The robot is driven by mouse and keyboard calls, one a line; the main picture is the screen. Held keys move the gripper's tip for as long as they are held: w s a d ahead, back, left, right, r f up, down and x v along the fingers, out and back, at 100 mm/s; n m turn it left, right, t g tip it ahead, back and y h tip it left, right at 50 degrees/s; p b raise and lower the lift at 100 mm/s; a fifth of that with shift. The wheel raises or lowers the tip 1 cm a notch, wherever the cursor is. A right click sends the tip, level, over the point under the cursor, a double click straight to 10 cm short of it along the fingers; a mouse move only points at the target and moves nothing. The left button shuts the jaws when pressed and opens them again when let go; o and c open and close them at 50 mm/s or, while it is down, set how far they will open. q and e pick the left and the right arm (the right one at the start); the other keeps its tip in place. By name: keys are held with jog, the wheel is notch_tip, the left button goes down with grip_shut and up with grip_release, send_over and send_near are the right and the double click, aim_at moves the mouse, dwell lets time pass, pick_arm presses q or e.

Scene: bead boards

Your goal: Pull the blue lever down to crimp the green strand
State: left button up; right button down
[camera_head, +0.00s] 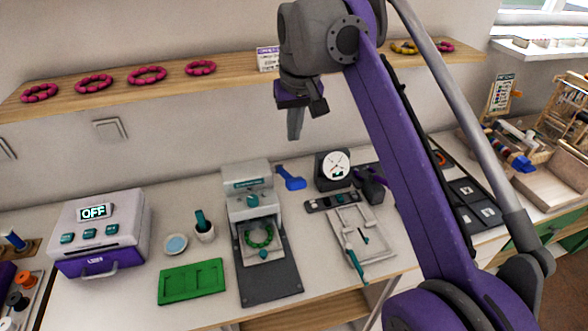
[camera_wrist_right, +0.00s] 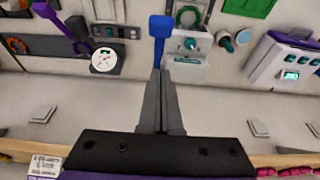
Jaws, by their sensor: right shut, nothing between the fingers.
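The crimping press (camera_head: 248,178) is a pale grey machine on a dark base plate on the counter. The green strand (camera_head: 259,235) is a ring of beads lying in the press; it also shows at the top of the right wrist view (camera_wrist_right: 188,17). The blue lever (camera_head: 291,181) is at the press's right side, with a wide end and a narrower shaft. In the right wrist view the lever (camera_wrist_right: 160,28) lies just beyond my fingertips. My right gripper (camera_head: 295,125) is shut and empty, pointing down above and behind the lever, apparently apart from it. My left gripper is not in view.
A round gauge (camera_head: 335,165) stands right of the lever, with a purple tool (camera_head: 371,184) beside it. A wooden shelf (camera_head: 230,75) with pink bead rings runs along the wall behind. A green tray (camera_head: 192,282) and a white-purple box reading OFF (camera_head: 100,232) are on the left.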

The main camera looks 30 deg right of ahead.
jog(key=b+x, duration=0.1)
jog(key=x, duration=0.6)
jog(key=shift+f, duration=0.3)
jog(key=shift+s+a+f, duration=0.15)
jog(key=shift+s+f, duration=0.55)
jog(key=shift+f, duration=0.3)
jog(key=shift+s+f, duration=0.35)
jog(key=shift+f, duration=0.05)
jog(key=shift+a+f, duration=0.1)
